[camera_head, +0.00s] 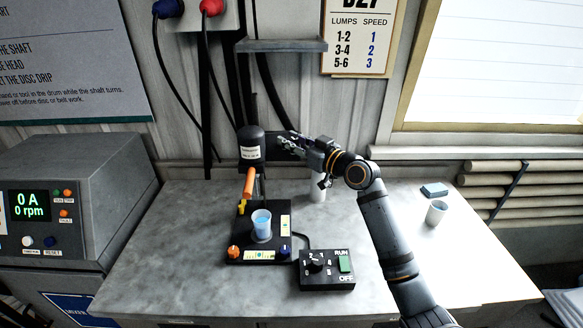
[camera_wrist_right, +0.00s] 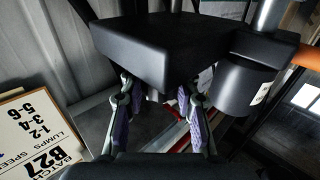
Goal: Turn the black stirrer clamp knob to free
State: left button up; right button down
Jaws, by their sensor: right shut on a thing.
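The disperser's black motor head (camera_head: 250,147) with a white label stands on its column behind the base plate. My right gripper (camera_head: 287,143) reaches in from the right beside the head, at the column's upper part. In the wrist view its two purple-padded fingers (camera_wrist_right: 162,118) sit apart on either side of a dark part under a black block (camera_wrist_right: 160,45). The gripper is shut on the black clamp knob, which is mostly hidden by the block and the fingers. The motor head also shows in the wrist view (camera_wrist_right: 243,88). My left gripper is not in view.
Below the head, a cup of blue liquid (camera_head: 261,224) stands on the black base (camera_head: 270,252). An orange handle (camera_head: 249,183) is near the column. A control box (camera_head: 327,270) lies in front.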

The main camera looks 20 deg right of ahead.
jog(key=n+g+y+b, duration=0.1)
jog(key=y+b, duration=0.1)
jog(key=b, duration=0.1)
jog(key=n+g+y+b, duration=0.1)
jog(key=n+g+b, duration=0.1)
jog(key=n+g+y+b, duration=0.1)
jog(key=y+b, duration=0.1)
jog(key=b, duration=0.1)
jog(key=shift+d+f+n+y+b, duration=0.1)
jog(key=shift+f+n+y+b, duration=0.2)
jog(key=shift+b, duration=0.05)
jog(key=shift+r+n+g+y+b, duration=0.15)
jog(key=shift+n+g+y+b, duration=0.3)
jog(key=shift+g, duration=0.45)
jog(key=shift+r+n+g+y, duration=0.2)
jog(key=shift+n+g+y, duration=0.45)
jog(key=shift+n+g, duration=0.35)
jog(key=shift+r+n+g+y, duration=0.1)
jog(key=shift+n+g+y, duration=0.4)
jog(key=shift+g, duration=0.6)
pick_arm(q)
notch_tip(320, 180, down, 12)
pick_arm(e)
jog(key=shift+n+g, duration=0.75)
jog(key=shift+g, duration=0.25)
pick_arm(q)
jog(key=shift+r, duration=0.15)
pick_arm(e)
jog(key=shift+n+g+y, duration=0.3)
jog(key=shift+g, duration=0.2)
